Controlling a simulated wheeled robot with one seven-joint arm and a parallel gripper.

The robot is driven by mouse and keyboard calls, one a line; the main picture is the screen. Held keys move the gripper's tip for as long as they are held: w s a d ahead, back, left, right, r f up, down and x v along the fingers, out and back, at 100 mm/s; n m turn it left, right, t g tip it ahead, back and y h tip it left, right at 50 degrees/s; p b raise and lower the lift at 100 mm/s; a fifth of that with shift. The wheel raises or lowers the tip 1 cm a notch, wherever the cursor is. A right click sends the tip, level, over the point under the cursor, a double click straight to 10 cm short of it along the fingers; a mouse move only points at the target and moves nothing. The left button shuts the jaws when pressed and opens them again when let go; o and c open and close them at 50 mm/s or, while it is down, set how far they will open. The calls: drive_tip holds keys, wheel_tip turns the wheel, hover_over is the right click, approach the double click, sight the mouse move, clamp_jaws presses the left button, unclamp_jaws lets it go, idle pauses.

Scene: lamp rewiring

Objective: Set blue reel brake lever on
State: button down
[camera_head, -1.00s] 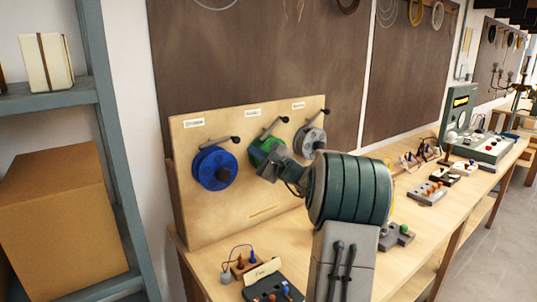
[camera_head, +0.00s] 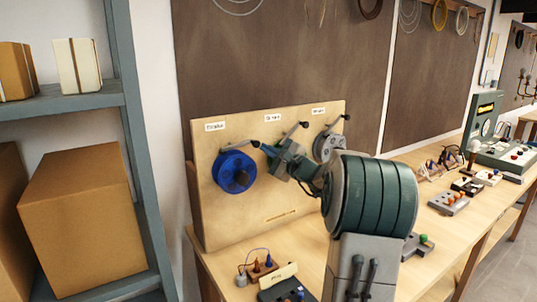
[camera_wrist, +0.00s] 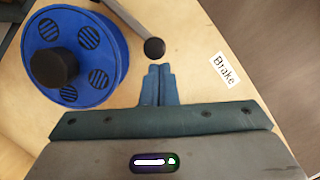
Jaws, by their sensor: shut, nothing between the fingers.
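The blue reel (camera_head: 232,170) is mounted on the left of the upright wooden board. In the wrist view the blue reel (camera_wrist: 72,58) is at upper left, and the lever's black knob (camera_wrist: 154,48) is just ahead of my fingertips. My gripper (camera_wrist: 160,67) is shut and empty, right of the blue reel. I cannot tell whether the fingertips touch the knob. In the head view my gripper (camera_head: 268,151) covers most of the middle reel.
A grey reel (camera_head: 328,147) with its own lever is right of my gripper on the board (camera_head: 240,222). Small wired blocks (camera_head: 262,266) lie on the bench below. A shelf with boxes (camera_head: 85,220) stands at the left.

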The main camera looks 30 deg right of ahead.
drive_tip(key=shift+r+n+b, duration=0.45)
drive_tip(key=shift+n+b, duration=0.35)
drive_tip(key=shift+b, duration=0.2)
drive_tip(key=shift+a+r+n+g+y+b, duration=0.15)
drive_tip(key=shift+a+r+n+g+b, duration=0.2)
drive_tip(key=shift+r+n+b, duration=0.85)
drive_tip(key=shift+a+r+n+g+y+b, duration=0.15)
drive_tip(key=shift+r+n+g+b, duration=0.45)
drive_tip(key=shift+n+b, duration=0.95)
drive_tip(key=shift+r, duration=0.2)
drive_tip(key=shift+d, duration=0.1)
drive_tip(key=s+d+f+b, duration=0.1)
drive_tip(key=s+d+b, duration=0.1)
drive_tip(key=s+d, duration=0.4)
drive_tip(key=v, duration=0.3)
drive_tip(key=shift+s, duration=0.35)
drive_tip(key=shift+a+f, duration=0.1)
